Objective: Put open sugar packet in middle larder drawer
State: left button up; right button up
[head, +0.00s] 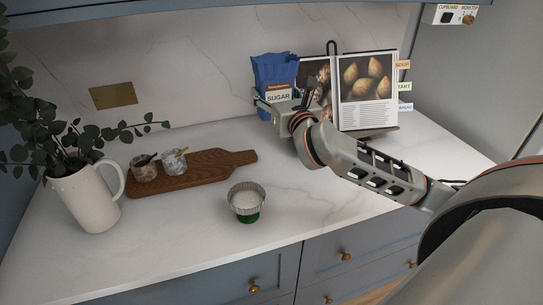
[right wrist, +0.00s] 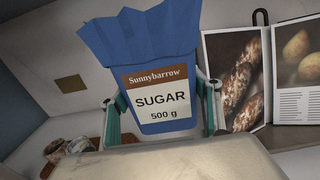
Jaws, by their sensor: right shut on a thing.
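The blue sugar packet (head: 273,72) stands upright at the back of the counter, left of the cookbook. Its label reads "Sunnybarrow SUGAR 500 g", and it fills the middle of the right wrist view (right wrist: 155,60). Its crumpled top is uppermost. My right gripper (head: 274,107) is shut on the packet, with a finger on each side of its lower part in the right wrist view (right wrist: 163,118). I cannot tell whether the packet touches the counter. Drawer fronts (head: 252,284) with brass knobs show below the counter, all seemingly shut. My left gripper is not in view.
An open cookbook (head: 367,90) on a stand is close to the packet's right. A wooden board (head: 205,170) with two small pots and a white jug (head: 86,198) with foliage are at left.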

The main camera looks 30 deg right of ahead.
jog(key=f, duration=0.4)
jog(key=f+b, duration=0.1)
jog(key=f, duration=0.1)
jog(key=shift+s+f, duration=0.25)
jog(key=shift+f, duration=0.05)
notch_tip(320, 180, down, 11)
jog(key=shift+f+b, duration=0.15)
jog(key=shift+b, duration=0.65)
jog(key=shift+w+f, duration=0.1)
jog(key=shift+f, duration=0.3)
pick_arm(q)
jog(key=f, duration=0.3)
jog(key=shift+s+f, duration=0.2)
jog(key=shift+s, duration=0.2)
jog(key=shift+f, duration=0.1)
